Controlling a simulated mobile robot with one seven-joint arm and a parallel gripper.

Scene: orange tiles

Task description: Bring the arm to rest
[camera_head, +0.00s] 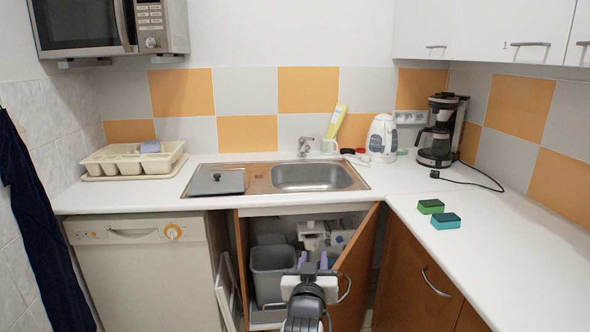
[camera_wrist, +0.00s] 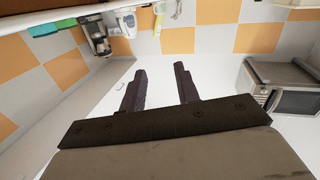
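My gripper (camera_head: 312,262) is in front of the open sink cabinet, low in the head view. Its two purplish fingers point away from the camera, toward the cabinet opening. In the wrist view, my gripper (camera_wrist: 160,80) has its fingers well apart, with nothing visible between them. That view looks upside down toward the tiled wall. My arm comes up from the bottom edge of the head view; most of it is out of frame.
The orange cabinet door (camera_head: 356,268) stands open just right of my gripper. A grey bin (camera_head: 272,274) is inside the cabinet. A dishwasher (camera_head: 140,275) stands left. Above are the sink (camera_head: 312,177) and worktop (camera_head: 480,225), with two sponges (camera_head: 446,221).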

